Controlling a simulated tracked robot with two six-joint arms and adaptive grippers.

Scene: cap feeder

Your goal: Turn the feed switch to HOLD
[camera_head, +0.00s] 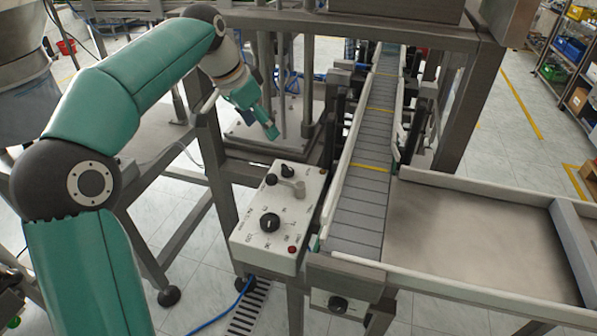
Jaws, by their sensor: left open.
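A white control box (262,252) stands left of the conveyor's near end. On its sloped top are a black rotary knob (270,222) with small printed labels around it, a grey lever (291,186) with black knobs near it, and a red button (292,249). The labels are too small to read, so I cannot tell which control is the feed switch or how it is set. My left gripper (272,134) is open, above and behind the box, apart from it. My right gripper is not in view.
The slatted conveyor (362,190) runs away from me, with pale side rails. A wide metal tray (470,235) lies to its right. Another black knob (338,304) sits on the conveyor's front end. Dark frame posts (215,160) stand near my left arm.

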